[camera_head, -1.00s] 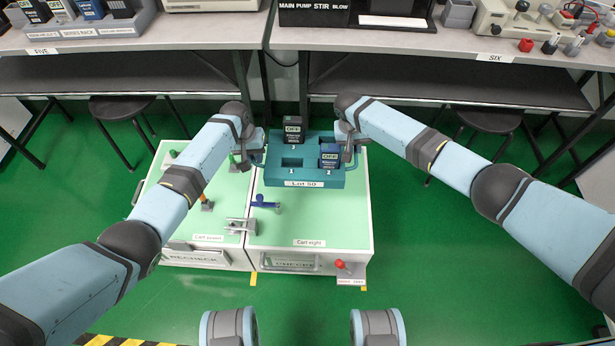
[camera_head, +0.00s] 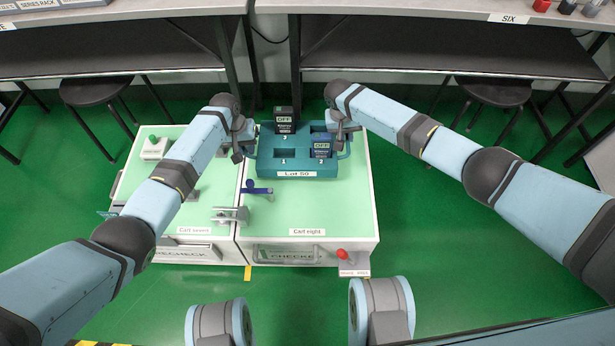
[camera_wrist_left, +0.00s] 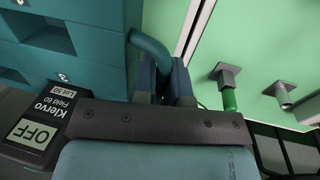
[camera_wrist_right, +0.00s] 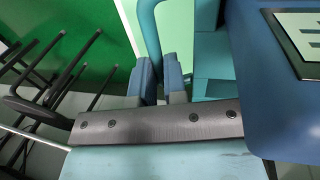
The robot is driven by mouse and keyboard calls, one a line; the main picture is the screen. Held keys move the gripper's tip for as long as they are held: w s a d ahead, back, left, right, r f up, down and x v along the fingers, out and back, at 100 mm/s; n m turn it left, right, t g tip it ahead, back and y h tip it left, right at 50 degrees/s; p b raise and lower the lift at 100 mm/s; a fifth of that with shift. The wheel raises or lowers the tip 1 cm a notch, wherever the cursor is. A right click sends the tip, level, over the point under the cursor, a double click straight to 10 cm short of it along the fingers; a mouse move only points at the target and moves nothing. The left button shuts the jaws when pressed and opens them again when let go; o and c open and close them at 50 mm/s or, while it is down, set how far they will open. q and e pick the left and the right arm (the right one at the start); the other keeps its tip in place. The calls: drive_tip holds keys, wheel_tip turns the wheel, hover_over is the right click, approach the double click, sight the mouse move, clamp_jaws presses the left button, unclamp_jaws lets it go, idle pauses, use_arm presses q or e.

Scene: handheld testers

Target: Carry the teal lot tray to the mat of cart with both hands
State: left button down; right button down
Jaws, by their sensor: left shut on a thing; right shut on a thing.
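The teal lot tray (camera_head: 328,170), labelled Lot 50, is over the back part of the light green mat (camera_head: 330,205) of cart eight; I cannot tell whether it touches. It looks level. It holds a dark tester (camera_head: 284,119) at the back left and a blue tester (camera_head: 321,148) at the front right. My left gripper (camera_head: 243,152) is shut on the tray's left handle (camera_wrist_left: 150,48). My right gripper (camera_head: 343,150) is shut on its right handle (camera_wrist_right: 150,38). Both handles show between the fingers in the wrist views.
Cart seven (camera_head: 193,230) stands against the left side of cart eight. A bench (camera_head: 400,30) and stools (camera_head: 497,92) are behind. The mat's front is clear.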

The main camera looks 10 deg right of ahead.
use_arm(q)
drive_tip(key=shift+a+f, duration=0.2)
use_arm(e)
drive_tip(key=shift+w+d+f, duration=0.1)
drive_tip(key=shift+d, duration=0.15)
